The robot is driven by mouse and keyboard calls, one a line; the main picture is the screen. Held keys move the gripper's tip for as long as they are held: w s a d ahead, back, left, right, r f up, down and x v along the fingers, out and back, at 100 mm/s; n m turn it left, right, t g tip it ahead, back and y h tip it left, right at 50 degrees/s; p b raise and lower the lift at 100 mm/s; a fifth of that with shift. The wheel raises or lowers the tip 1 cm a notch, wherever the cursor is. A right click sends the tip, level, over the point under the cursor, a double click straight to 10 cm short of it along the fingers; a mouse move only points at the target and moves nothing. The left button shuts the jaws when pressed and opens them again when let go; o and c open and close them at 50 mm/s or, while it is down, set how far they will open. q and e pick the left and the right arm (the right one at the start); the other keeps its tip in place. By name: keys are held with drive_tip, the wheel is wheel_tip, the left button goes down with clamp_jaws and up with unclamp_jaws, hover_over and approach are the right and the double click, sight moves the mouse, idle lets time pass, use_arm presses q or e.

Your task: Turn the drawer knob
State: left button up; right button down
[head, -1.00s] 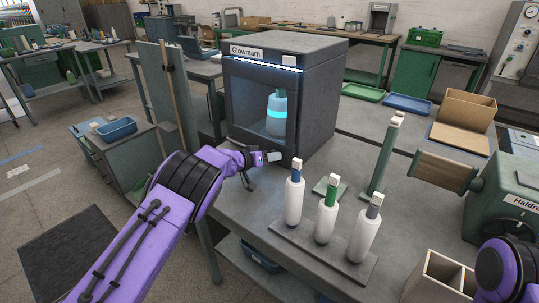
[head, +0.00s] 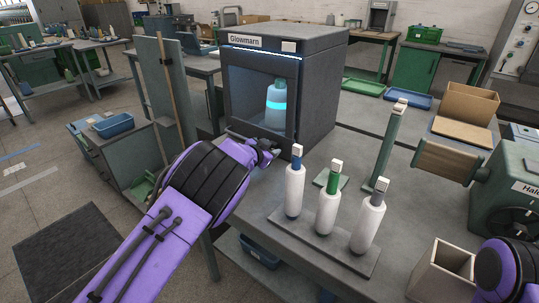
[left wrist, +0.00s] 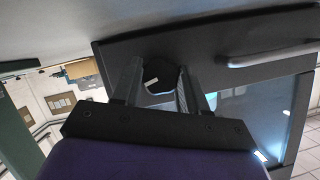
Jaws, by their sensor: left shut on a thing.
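The Glowmarn cabinet (head: 318,95), a dark box with a lit window, stands on the grey table. A dark round knob with a pale mark (left wrist: 158,76) sits on its dark front panel, between my left gripper's fingers in the left wrist view. My left gripper (head: 267,150) is at the cabinet's lower front edge and is shut on this knob. In the head view my gripper and arm hide the knob. A bar handle (left wrist: 265,55) is right of the knob in the left wrist view. A bottle with a glowing band (head: 276,104) stands inside the cabinet. My right gripper is out of view.
Three white cones stand on a grey rack (head: 330,250) at the table's front. A green post (head: 387,150) and a green winder (head: 505,185) are to the right. An open wooden box (head: 440,270) stands at the lower right.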

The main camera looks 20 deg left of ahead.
use_arm(q)
drive_tip(key=shift+m+b, duration=0.5)
drive_tip(key=shift+b, duration=0.15)
drive_tip(key=o, duration=1.1)
drive_tip(key=shift+c, duration=0.2)
